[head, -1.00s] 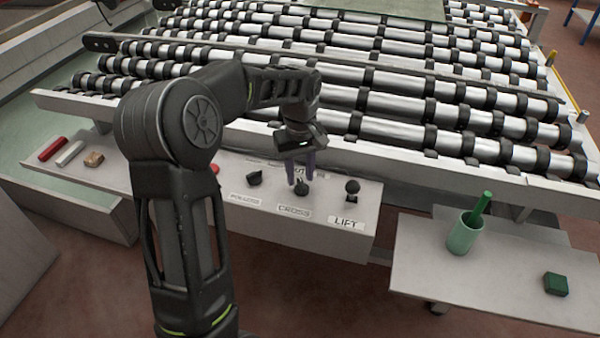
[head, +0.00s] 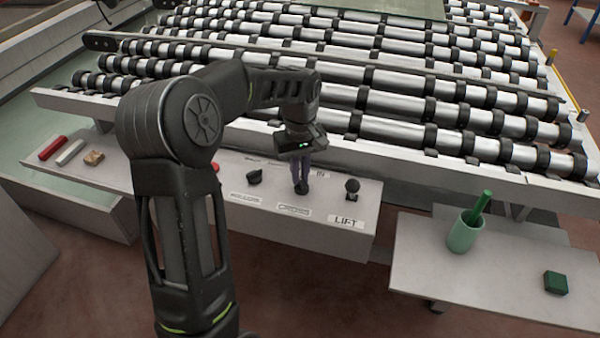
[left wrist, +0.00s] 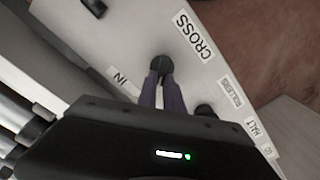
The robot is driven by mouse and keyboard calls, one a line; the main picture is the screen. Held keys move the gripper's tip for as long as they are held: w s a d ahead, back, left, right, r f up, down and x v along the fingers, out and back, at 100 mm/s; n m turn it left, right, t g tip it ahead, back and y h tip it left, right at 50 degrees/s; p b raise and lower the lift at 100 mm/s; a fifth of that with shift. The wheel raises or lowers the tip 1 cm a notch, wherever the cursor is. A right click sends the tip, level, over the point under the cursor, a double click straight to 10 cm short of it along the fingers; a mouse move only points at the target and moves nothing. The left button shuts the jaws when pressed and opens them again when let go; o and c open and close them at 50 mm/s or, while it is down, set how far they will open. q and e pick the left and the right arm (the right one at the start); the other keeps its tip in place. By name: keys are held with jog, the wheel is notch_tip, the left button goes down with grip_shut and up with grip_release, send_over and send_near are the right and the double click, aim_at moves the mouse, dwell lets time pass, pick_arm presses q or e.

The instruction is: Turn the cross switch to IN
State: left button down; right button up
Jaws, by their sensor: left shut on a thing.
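The cross switch (head: 302,188) is a black knob on the pale control panel (head: 240,212), above the CROSS label (head: 294,211). It also shows in the left wrist view (left wrist: 160,64), with the CROSS label (left wrist: 194,36) beyond it and the IN label (left wrist: 126,84) to its lower left. My left gripper (head: 301,181) points down at the knob and is shut on it. Its two purple fingers (left wrist: 161,84) meet the knob in the wrist view and partly cover it. My right gripper is not in view.
The LIFT knob (head: 352,188) stands close to the right, and the rollers knob (head: 254,177) to the left. A roller conveyor (head: 400,105) lies behind the panel. A side table (head: 420,262) at right holds a green cup (head: 464,236) and a green block (head: 555,283).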

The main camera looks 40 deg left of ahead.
pick_arm(q)
jog(key=shift+m, duration=0.5)
jog(key=m, duration=0.2)
jog(key=shift+w+d+m, duration=0.15)
jog(key=shift+m, duration=0.15)
jog(key=m, duration=0.3)
jog(key=shift+w+d+m, duration=0.1)
jog(key=shift+d+m, duration=0.1)
jog(key=shift+m, duration=0.1)
jog(key=m, duration=0.6)
jog(key=shift+d+m, duration=0.35)
jog(key=shift+m, duration=0.05)
jog(key=c, duration=1.5)
grip_release()
jog(key=shift+r+b, duration=0.3)
jog(key=shift+r, duration=3.6)
